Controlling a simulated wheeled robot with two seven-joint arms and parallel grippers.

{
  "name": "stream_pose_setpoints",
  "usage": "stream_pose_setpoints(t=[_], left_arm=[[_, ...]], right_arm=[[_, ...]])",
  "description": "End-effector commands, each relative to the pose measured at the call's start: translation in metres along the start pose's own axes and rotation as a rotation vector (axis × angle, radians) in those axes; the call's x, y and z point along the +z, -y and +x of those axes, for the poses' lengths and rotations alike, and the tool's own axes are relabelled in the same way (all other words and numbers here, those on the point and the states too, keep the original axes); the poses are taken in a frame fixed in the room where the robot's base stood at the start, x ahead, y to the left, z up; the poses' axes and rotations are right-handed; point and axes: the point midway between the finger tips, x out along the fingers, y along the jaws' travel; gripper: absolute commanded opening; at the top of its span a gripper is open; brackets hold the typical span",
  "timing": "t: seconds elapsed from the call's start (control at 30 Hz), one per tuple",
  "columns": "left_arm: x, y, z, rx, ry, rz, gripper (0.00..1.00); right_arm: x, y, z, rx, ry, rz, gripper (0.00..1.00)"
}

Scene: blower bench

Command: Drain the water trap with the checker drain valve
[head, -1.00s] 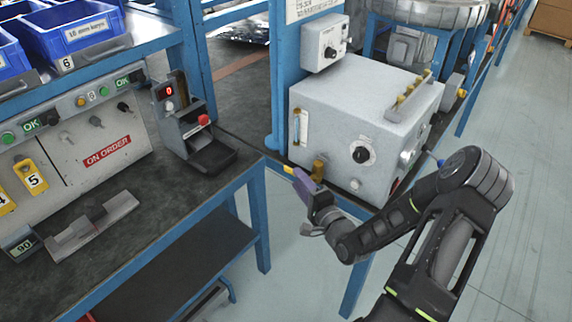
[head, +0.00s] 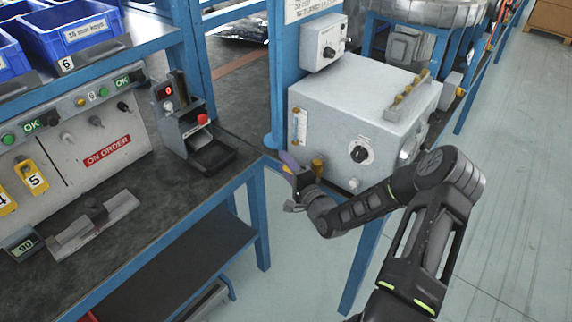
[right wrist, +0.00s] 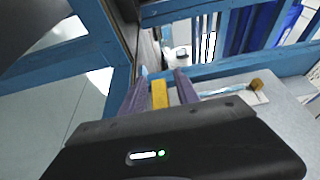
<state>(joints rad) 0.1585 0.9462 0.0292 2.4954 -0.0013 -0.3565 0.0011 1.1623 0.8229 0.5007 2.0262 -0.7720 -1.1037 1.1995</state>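The checker (head: 365,115) is the light grey box on the blue bench, with a dial (head: 360,153) on its front. A sight tube (head: 301,126) is on its left front; in the right wrist view it shows bluish with a brass end (right wrist: 257,85). A brass fitting (head: 318,167) is low on the front. My right gripper (head: 288,164) is at the checker's lower left corner. In the right wrist view a yellow lever (right wrist: 160,94) lies between its purple fingers, with gaps on both sides; the fingers look open around it. My left gripper is not in view.
A blue post (head: 285,75) stands left of the checker, with a grey control box (head: 323,42) above. A small stand with a red display (head: 185,115) is on the left bench. Blue bins (head: 75,30) are at upper left. Open floor is at right.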

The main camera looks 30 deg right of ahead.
Motion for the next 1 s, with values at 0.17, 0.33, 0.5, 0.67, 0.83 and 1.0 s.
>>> stream_pose_setpoints(t=[0.17,0.33,0.5,0.67,0.83,1.0], left_arm=[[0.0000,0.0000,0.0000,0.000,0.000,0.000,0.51],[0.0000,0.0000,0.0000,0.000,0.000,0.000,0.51],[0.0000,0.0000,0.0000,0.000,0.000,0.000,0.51],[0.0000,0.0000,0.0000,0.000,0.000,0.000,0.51],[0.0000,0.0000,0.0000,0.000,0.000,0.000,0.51],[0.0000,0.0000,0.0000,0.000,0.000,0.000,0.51]], right_arm=[[-0.0001,0.0000,-0.0002,0.000,0.000,0.000,0.22],[0.0000,0.0000,-0.0003,0.000,0.000,0.000,0.08],[0.0000,0.0000,-0.0003,0.000,0.000,0.000,0.00],[0.0000,-0.0001,-0.0004,0.000,0.000,0.000,0.00],[0.0000,-0.0002,-0.0004,0.000,0.000,0.000,0.00],[0.0000,-0.0002,-0.0004,0.001,0.000,0.000,0.00]])
